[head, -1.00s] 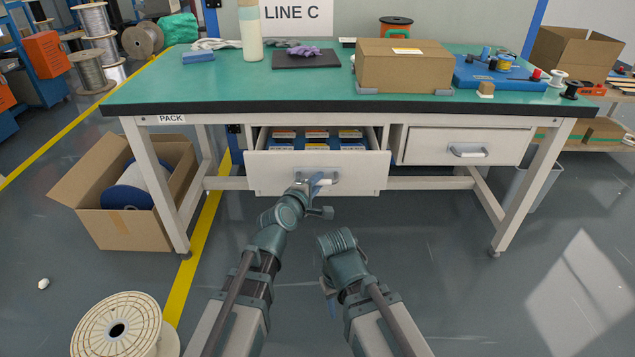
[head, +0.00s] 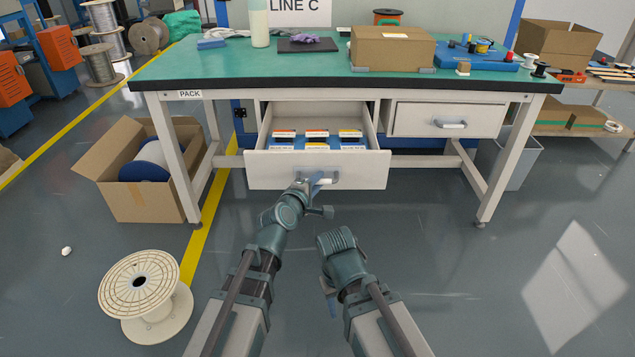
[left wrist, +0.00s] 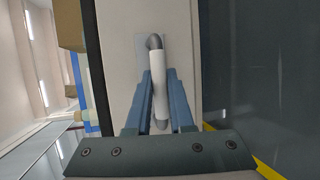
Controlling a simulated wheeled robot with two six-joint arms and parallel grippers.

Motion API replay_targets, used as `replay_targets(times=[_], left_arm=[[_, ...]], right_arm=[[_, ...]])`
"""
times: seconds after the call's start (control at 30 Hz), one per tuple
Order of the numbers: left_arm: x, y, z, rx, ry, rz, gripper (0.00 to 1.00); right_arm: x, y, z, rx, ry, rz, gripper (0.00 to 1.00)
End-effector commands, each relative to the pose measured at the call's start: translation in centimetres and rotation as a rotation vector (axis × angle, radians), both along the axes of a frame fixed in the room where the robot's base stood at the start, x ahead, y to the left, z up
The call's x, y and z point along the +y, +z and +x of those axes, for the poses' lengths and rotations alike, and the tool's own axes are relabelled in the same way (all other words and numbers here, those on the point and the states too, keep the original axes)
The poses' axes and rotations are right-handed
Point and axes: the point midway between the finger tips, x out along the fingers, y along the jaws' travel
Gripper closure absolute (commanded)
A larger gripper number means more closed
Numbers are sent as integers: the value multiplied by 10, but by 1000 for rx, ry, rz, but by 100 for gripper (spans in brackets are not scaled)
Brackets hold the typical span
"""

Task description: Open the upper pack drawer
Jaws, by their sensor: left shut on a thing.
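The left drawer (head: 270,171) under the green-topped pack table stands pulled out, and several small boxes (head: 317,140) show inside it. My left gripper (head: 313,183) is shut on the handle (head: 331,178) on its front. In the left wrist view the fingers (left wrist: 160,98) lie on both sides of the white handle bar (left wrist: 158,75). The right drawer (head: 420,119) of the table is closed. My right arm is low in the middle of the head view, apart from the drawers; its fingertips (head: 328,297) are too hidden to read.
The table (head: 290,87) carries a cardboard box, a blue tray with spools and a bottle. An open carton (head: 122,195) with a reel stands by the left leg. A large spool (head: 146,295) lies on the floor at front left. Floor at right is clear.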

Motion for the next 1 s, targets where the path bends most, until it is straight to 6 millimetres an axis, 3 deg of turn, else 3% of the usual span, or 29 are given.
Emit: replay_targets(times=[0.13,0.17,0.33,0.73,1.0], left_arm=[[1,0,0,-1,2,0,100],[1,0,0,-1,2,0,78],[1,0,0,-1,2,0,50],[1,1,-3,0,1,0,50],[8,9,-26,0,1,0,50]], right_arm=[[0,0,0,0,0,0,50],[0,0,0,0,0,0,50],[0,0,0,0,0,0,50],[0,1,0,0,0,0,50],[0,9,0,0,2,0,50]])
